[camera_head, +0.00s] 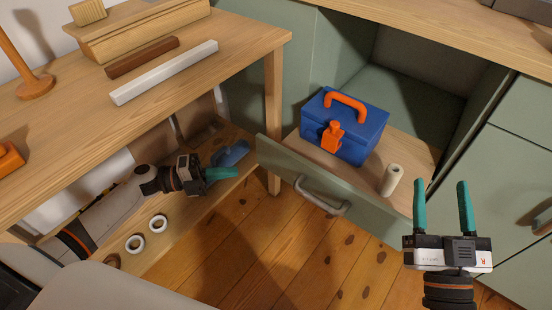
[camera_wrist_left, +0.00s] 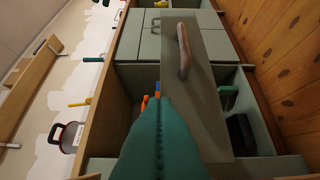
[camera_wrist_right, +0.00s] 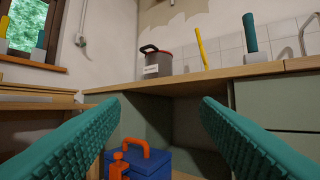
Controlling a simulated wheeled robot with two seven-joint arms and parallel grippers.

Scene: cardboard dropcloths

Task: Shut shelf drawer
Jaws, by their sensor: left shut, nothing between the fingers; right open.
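The shelf drawer stands pulled out of the green cabinet. Its green front (camera_head: 335,188) with a grey handle (camera_head: 322,197) faces the floor space, and the front also shows in the left wrist view (camera_wrist_left: 208,105). A blue toolbox (camera_head: 343,127) with orange handle and latch sits in the drawer; it also shows in the right wrist view (camera_wrist_right: 152,162). A beige roll (camera_head: 391,180) stands beside it. My left gripper (camera_head: 236,173) is shut and empty, left of the drawer front's left end. My right gripper (camera_head: 440,182) is open and empty, right of the drawer front.
A wooden workbench (camera_head: 200,85) stands at the left, its leg (camera_head: 273,115) close to the drawer. White tape rolls (camera_head: 135,243) lie on its lower shelf, near my left arm. Closed green cabinet fronts (camera_head: 495,180) are at the right. Wooden floor (camera_head: 275,260) in front is clear.

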